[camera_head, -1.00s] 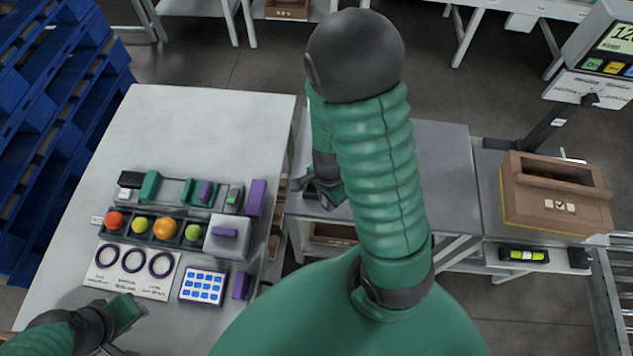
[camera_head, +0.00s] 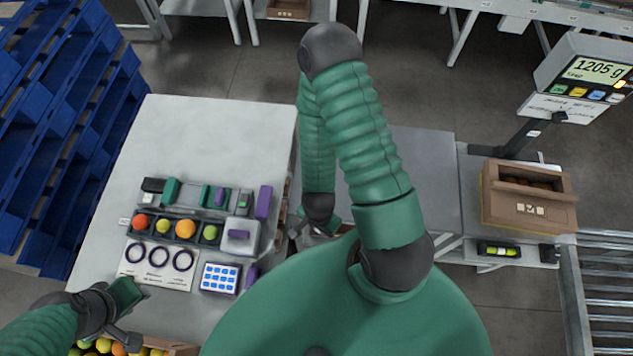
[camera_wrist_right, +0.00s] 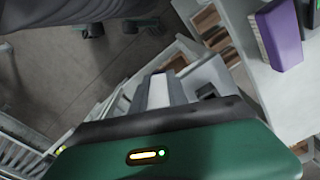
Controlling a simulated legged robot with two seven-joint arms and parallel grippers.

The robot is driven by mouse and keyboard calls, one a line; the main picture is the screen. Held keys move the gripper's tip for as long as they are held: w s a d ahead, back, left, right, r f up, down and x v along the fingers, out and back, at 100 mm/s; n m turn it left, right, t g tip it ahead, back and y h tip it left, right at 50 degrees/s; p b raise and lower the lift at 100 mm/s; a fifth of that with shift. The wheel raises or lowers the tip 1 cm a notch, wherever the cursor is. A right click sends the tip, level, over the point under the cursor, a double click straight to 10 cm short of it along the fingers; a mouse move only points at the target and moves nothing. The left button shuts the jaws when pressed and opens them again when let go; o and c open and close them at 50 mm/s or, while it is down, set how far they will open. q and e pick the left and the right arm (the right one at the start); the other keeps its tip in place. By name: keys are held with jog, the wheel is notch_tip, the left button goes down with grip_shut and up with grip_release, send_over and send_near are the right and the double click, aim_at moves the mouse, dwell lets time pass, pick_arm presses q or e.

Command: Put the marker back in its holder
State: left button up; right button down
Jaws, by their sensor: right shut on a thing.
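My right gripper (camera_head: 297,230) is low beside the right edge of the white table, partly hidden by my arm. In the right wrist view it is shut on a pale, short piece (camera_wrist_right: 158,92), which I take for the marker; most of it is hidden. A dark rack (camera_head: 190,192) with black, green and purple pieces lies on the table. A purple block (camera_head: 264,202) stands at its right end and shows in the right wrist view (camera_wrist_right: 280,35). I cannot tell which is the marker's holder. My left gripper (camera_head: 128,318) is over the table's front left, its jaws unclear.
A tray with several coloured balls (camera_head: 174,228), a card with three rings (camera_head: 158,264) and a blue-squared pad (camera_head: 220,278) lie on the white table (camera_head: 210,125). A grey table (camera_head: 425,170), a cardboard box (camera_head: 525,205) and a scale (camera_head: 590,75) stand to the right.

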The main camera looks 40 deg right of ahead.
jog(key=shift+n, duration=0.4)
jog(key=w+d+f+b, duration=0.1)
jog(key=w+d, duration=0.2)
jog(key=w, duration=0.1)
jog(key=w+d+f+b, duration=0.2)
jog(key=w+d, duration=0.1)
jog(key=w, duration=0.1)
jog(key=w+d+f+b, duration=0.1)
jog(key=w+d, duration=0.2)
jog(key=w, duration=0.1)
jog(key=shift+w+f, duration=0.2)
jog(key=shift+w, duration=0.05)
jog(key=shift+d+f, duration=0.1)
jog(key=shift+f, duration=0.1)
jog(key=shift+f+b, duration=0.6)
jog(key=shift+b, duration=0.1)
jog(key=c, duration=1.3)
grip_release()
